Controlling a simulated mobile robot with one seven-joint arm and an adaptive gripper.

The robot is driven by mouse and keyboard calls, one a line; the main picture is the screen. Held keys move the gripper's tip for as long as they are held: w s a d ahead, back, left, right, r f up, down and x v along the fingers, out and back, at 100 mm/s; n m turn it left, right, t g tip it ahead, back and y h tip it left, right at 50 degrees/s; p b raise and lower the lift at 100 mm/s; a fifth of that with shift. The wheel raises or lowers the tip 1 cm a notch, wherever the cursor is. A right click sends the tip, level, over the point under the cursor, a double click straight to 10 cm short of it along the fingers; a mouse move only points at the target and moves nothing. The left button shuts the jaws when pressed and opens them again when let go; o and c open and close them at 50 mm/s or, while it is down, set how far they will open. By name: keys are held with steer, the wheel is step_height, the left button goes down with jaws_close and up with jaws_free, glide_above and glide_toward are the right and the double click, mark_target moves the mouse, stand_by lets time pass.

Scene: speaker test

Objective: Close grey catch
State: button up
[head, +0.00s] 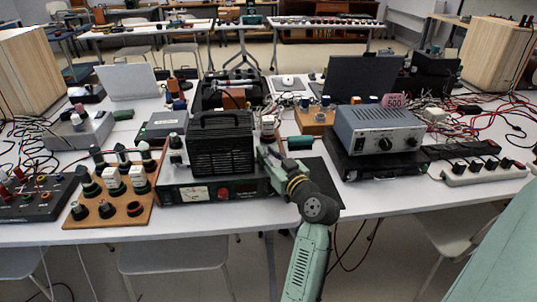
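My green arm reaches up from the bottom of the head view to the table's front edge. My gripper (266,150) is at its far end, just right of the black ribbed box (221,146). Its fingers are too small and too mixed with the things behind them to show whether they are open or shut. I cannot make out a grey catch for certain. The ribbed box stands on a black unit with a dial and red display (223,191). A black open case (232,92) lies behind it.
A grey power supply (379,127) stands right of my arm, with a white power strip (480,168) beyond. A wooden board with knobs (107,209) lies to the left. Laptops, wires and wooden boxes crowd the white table (400,198). A dark mat (322,183) is by my arm.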

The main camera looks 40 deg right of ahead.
jaws_close()
steer(key=shift+f+b, duration=0.15)
steer(key=shift+b, duration=0.3)
steer(key=shift+d+f+n+y+b, duration=0.15)
steer(key=shift+n+y+b, duration=0.35)
steer(key=shift+y+b, duration=0.5)
steer(key=n+y+b, duration=0.2)
steer(key=y+b, duration=0.1)
steer(key=b, duration=0.2)
steer(key=shift+d+f, duration=0.1)
steer(key=shift+d, duration=0.05)
steer(key=n+y+b, duration=0.1)
steer(key=y, duration=0.1)
steer(key=n+g+y+b, duration=0.1)
steer(key=n+y+b, duration=0.1)
steer(key=n+g+y+b, duration=0.1)
steer(key=y+b, duration=0.1)
steer(key=shift+w+d+r+n+y, duration=0.15)
steer(key=shift+d+r+n+y, duration=0.15)
steer(key=shift+d+r, duration=0.1)
steer(key=shift+w+d+n+g+y+b, duration=0.15)
steer(key=shift+n+g+y+b, duration=0.45)
steer(key=shift+n+g+y, duration=0.95)
steer(key=shift+y, duration=0.45)
